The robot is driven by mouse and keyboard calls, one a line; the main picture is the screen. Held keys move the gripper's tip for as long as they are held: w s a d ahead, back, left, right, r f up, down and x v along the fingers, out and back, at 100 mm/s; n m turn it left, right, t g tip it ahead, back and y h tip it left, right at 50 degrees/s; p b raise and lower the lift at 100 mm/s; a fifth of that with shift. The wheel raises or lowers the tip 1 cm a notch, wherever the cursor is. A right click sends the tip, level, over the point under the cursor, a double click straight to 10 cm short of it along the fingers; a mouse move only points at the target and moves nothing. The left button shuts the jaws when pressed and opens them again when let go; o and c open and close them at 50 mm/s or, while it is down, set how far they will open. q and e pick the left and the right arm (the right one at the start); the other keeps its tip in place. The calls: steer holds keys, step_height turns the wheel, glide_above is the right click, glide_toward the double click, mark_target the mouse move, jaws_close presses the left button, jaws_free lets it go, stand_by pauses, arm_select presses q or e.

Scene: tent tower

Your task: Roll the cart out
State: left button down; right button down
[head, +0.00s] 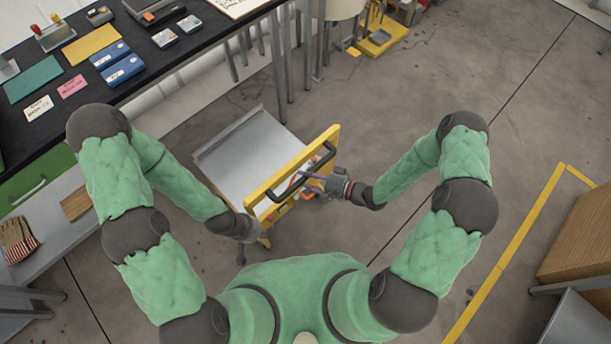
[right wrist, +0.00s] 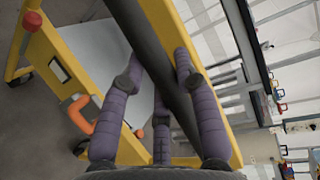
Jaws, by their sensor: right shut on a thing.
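The cart (head: 243,158) has a grey top and a yellow end frame with a black handle bar (head: 318,163).
The dark worktable (head: 75,108) with boxes, cards and small devices runs along the upper left. A grey low shelf (head: 60,222) with gloves is at the left. A yellow step (head: 380,38) stands at the top. Open floor (head: 430,95) lies to the right, with a yellow floor line (head: 515,245).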

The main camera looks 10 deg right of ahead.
steer(key=c, duration=0.9)
jaws_free()
steer(key=v, duration=1.2)
steer(key=shift+a, duration=0.1)
